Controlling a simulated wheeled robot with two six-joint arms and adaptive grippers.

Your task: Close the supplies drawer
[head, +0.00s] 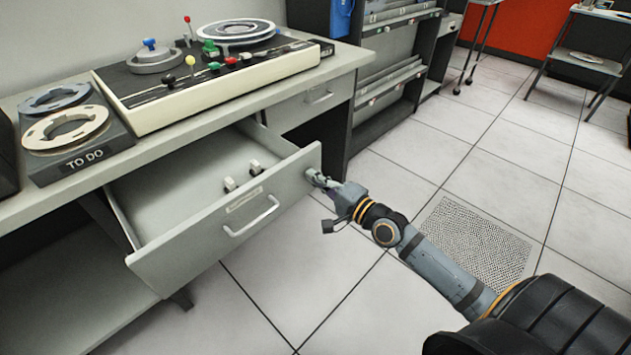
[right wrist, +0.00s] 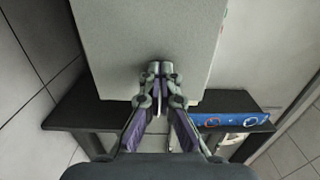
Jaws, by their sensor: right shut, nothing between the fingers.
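The supplies drawer (head: 170,258) is pulled out from under the desk in the head view, its inside exposed. Its grey front has a metal bar handle (head: 252,217) and a label plate above it. My right gripper (head: 316,179) is at the right end of the drawer front, fingers pointing at it; whether they touch cannot be told. In the right wrist view the right gripper (right wrist: 159,70) has its fingertips together with nothing between them, over a flat light-grey surface. My left gripper does not show.
Small white items (head: 243,175) lie in the drawer. On the desk (head: 235,107) stand a console (head: 215,80) with coloured knobs and a TO DO tray (head: 75,150). A second drawer (head: 318,97) is shut. A dark shelf unit (head: 385,75) stands behind.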

